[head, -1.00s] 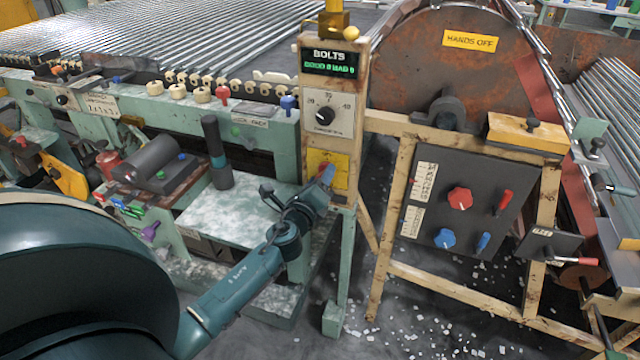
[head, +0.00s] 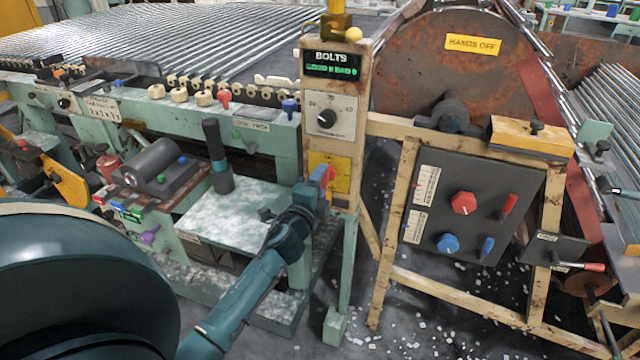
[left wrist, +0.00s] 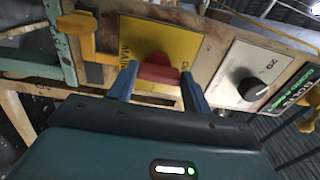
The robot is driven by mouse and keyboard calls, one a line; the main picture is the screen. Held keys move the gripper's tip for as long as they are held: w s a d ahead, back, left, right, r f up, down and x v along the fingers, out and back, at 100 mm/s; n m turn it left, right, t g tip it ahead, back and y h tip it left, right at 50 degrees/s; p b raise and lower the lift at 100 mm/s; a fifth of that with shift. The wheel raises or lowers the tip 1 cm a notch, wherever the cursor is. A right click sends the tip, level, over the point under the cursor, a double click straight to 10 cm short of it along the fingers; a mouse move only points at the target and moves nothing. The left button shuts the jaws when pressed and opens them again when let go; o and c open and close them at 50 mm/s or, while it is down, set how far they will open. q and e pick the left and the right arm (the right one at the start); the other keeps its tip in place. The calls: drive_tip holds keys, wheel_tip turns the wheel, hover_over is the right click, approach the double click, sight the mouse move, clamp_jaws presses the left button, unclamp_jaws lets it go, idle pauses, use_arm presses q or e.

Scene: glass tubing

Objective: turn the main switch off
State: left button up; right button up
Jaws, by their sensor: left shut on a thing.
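The main switch is a red handle (left wrist: 158,70) on a yellow plate (left wrist: 160,40) with partly hidden black lettering. In the head view the yellow plate (head: 340,178) is low on the wooden post, under a dial, and a bit of the red handle (head: 331,173) shows past my fingers. My left gripper (head: 322,176) is at the plate. In the left wrist view its two blue fingers (left wrist: 159,74) stand on either side of the handle, shut on it. The fingers hide part of the handle, and I cannot read its setting. My right gripper is not in view.
Above the plate are a black dial (head: 327,118) and a lit BOLTS display (head: 331,64). A dark panel (head: 475,200) with red and blue knobs stands to the right. A pale-topped bench (head: 225,215) is left of my forearm. White bits litter the floor.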

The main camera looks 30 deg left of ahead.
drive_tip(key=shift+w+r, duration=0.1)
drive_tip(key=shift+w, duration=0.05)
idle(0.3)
use_arm(q)
drive_tip(key=o, duration=1)
drive_tip(key=v, duration=1.3)
drive_tip(key=shift+s, duration=0.15)
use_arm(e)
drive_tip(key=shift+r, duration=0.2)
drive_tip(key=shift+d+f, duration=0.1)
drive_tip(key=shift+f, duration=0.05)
